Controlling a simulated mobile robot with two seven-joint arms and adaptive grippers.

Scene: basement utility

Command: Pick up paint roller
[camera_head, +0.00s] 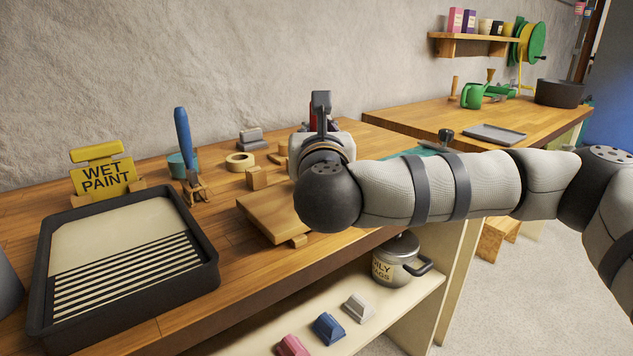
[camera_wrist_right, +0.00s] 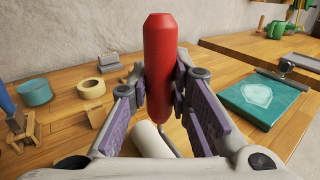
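The paint roller has a red handle (camera_wrist_right: 160,65) that stands upright in the right wrist view, with a thin metal rod and a white roller cover (camera_wrist_right: 150,140) low behind it. My right gripper (camera_wrist_right: 162,88) has its purple-padded fingers on both sides of the handle, touching it and shut on it. In the head view the right gripper (camera_head: 320,105) is over the back of the workbench and mostly hides the roller; only a bit of red (camera_head: 312,118) shows. I cannot tell whether the roller touches the bench. My left gripper is not in view.
A black paint tray (camera_head: 205,240), a yellow wet paint sign (camera_head: 103,175), a blue-handled tool (camera_head: 183,140), a tape roll (camera_head: 240,161) and a wooden board (camera_head: 270,215) occupy the workbench. A teal box (camera_wrist_right: 265,98) lies right of the gripper. A pot (camera_head: 400,262) stands on the shelf below.

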